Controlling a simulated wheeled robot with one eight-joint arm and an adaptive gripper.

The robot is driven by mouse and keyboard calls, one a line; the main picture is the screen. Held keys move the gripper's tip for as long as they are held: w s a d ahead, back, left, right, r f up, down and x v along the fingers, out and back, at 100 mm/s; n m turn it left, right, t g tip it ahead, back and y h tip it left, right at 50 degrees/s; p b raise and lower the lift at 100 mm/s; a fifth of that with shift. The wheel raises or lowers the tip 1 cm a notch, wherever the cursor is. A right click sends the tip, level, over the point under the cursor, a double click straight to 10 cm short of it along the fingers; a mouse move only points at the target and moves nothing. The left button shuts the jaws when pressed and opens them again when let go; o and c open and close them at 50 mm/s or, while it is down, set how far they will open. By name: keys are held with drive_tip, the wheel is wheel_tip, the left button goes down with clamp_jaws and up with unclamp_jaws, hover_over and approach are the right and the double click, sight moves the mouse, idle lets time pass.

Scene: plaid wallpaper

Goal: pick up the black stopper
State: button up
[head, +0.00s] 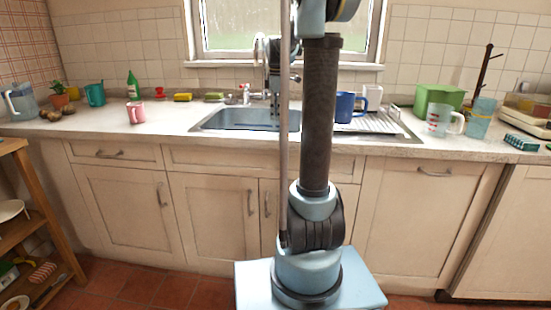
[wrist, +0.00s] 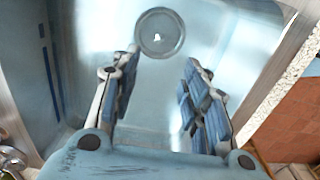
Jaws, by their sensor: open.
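My gripper (wrist: 160,64) is open, its two blue-padded fingers apart with nothing between them. In the head view my gripper (head: 274,100) hangs over the sink (head: 240,119), partly hidden by my arm. The wrist view looks down into the blue-grey basin (wrist: 150,90). A round grey disc (wrist: 160,33) with a small white mark lies on the basin floor, beyond the fingertips. I cannot tell whether it is the drain or a stopper in it. I see no clearly black stopper in either view.
A blue mug (head: 345,106) stands right of the sink by the drying rack (head: 378,123). A green box (head: 437,98) and a measuring jug (head: 440,120) are at right.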

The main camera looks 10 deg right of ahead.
wheel_tip(320, 180, down, 17)
drive_tip(key=shift+r, duration=0.1)
clamp_jaws()
idle(0.8)
